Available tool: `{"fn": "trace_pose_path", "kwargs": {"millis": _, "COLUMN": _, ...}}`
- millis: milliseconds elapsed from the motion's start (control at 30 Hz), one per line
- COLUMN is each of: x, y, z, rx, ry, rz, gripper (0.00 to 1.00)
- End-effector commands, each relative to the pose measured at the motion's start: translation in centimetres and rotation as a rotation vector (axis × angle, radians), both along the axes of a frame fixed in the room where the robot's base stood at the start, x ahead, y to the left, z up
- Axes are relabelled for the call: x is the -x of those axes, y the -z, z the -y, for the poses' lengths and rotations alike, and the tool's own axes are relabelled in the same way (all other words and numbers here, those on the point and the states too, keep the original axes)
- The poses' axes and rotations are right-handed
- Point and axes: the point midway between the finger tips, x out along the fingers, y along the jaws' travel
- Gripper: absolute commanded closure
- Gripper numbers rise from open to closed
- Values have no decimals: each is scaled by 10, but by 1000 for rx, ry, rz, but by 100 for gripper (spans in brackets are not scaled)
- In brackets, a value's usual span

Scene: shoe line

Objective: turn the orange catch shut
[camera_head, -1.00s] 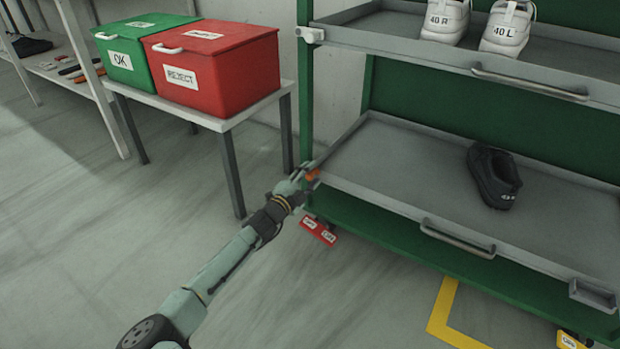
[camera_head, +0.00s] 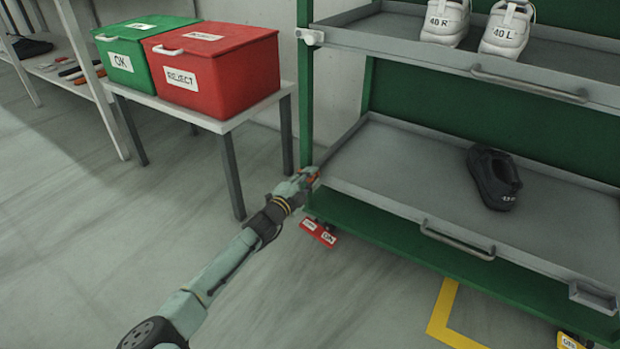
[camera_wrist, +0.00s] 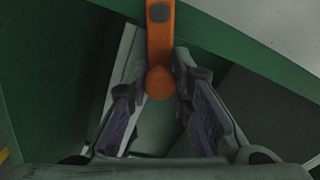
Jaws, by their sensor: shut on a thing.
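The orange catch (camera_head: 315,183) is at the left front corner of the lower grey shelf tray, mostly hidden by my gripper (camera_head: 311,176) in the head view. In the wrist view the catch (camera_wrist: 160,45) is an orange bar running down from the top edge to a round end. That end lies between the two fingers of my gripper (camera_wrist: 160,90), which are shut on it. The lower tray (camera_head: 410,165) is grey and carries a black shoe (camera_head: 492,178).
White shoes labelled 40 R (camera_head: 445,22) and 40 L (camera_head: 507,28) stand on the upper tray. The green rack post (camera_head: 305,90) rises close behind my gripper. A green OK box (camera_head: 125,62) and a red REJECT box (camera_head: 225,70) sit on a side table. The floor at left is clear.

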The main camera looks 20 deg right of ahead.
Motion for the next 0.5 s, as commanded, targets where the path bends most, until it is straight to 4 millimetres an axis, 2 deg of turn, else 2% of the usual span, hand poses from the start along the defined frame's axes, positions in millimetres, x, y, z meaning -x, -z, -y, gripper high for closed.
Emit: {"fn": "trace_pose_path", "kwargs": {"millis": 500, "x": 3, "y": 21, "z": 2, "rx": -241, "ry": -1, "rz": 309, "gripper": 100}}
